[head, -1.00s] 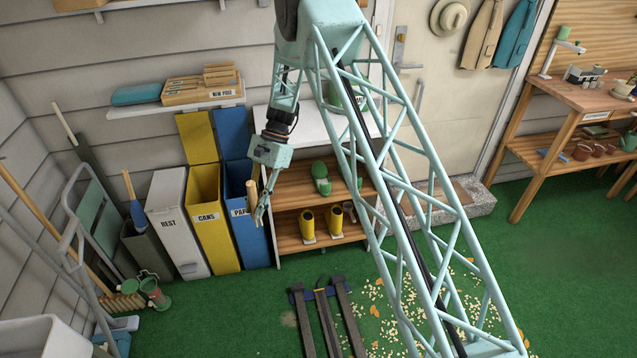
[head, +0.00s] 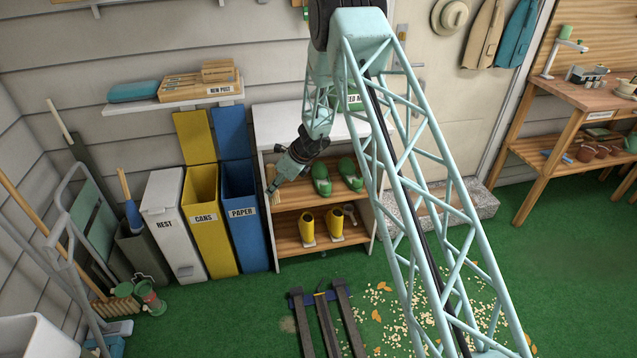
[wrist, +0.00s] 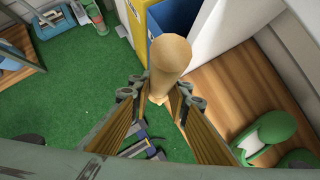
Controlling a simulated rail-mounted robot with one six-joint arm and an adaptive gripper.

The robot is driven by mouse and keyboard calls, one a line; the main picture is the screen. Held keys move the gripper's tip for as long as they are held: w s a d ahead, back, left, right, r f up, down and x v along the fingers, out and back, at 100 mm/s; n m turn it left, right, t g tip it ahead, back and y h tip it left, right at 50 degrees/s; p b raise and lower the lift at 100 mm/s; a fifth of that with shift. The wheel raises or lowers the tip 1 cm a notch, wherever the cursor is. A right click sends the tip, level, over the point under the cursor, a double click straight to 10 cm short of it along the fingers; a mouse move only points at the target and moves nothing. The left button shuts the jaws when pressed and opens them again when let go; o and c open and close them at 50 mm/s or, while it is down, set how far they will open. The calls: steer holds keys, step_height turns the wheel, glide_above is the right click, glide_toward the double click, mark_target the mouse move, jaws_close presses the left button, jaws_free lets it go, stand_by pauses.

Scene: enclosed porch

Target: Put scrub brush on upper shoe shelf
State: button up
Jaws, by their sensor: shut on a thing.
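My gripper (head: 273,187) is shut on the scrub brush (wrist: 170,58), whose pale wooden handle stands up between the fingers in the wrist view. In the head view the brush (head: 270,173) is small and its bristles cannot be made out. The gripper (wrist: 158,98) is at the left end of the shoe rack, near the upper shoe shelf (head: 290,197). That wooden shelf (wrist: 217,88) lies to the right in the wrist view. I cannot tell whether the brush touches it.
Green shoes (head: 321,180) stand on the upper shelf, right of my gripper. Yellow boots (head: 307,227) stand on the lower shelf. The blue paper bin (head: 242,215) is just left of the rack. The rack's white top (head: 285,117) is above.

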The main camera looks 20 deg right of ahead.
steer(key=s+d+f+m+t+h+b, duration=0.2)
steer(key=d+f+m, duration=0.6)
steer(key=d, duration=0.4)
steer(key=shift+s+f+h+b, duration=0.3)
steer(key=shift+s+f+h, duration=0.5)
steer(key=shift+h, duration=0.2)
steer(key=w, duration=0.4)
steer(key=w+a, duration=0.1)
steer(key=w, duration=0.7)
steer(key=shift+w+a+b, duration=0.25)
steer(key=shift+a+b, duration=0.05)
steer(key=shift+b, duration=0.05)
steer(key=shift+w+a+p, duration=0.15)
steer(key=shift+w+p, duration=0.65)
steer(key=shift+w, duration=0.1)
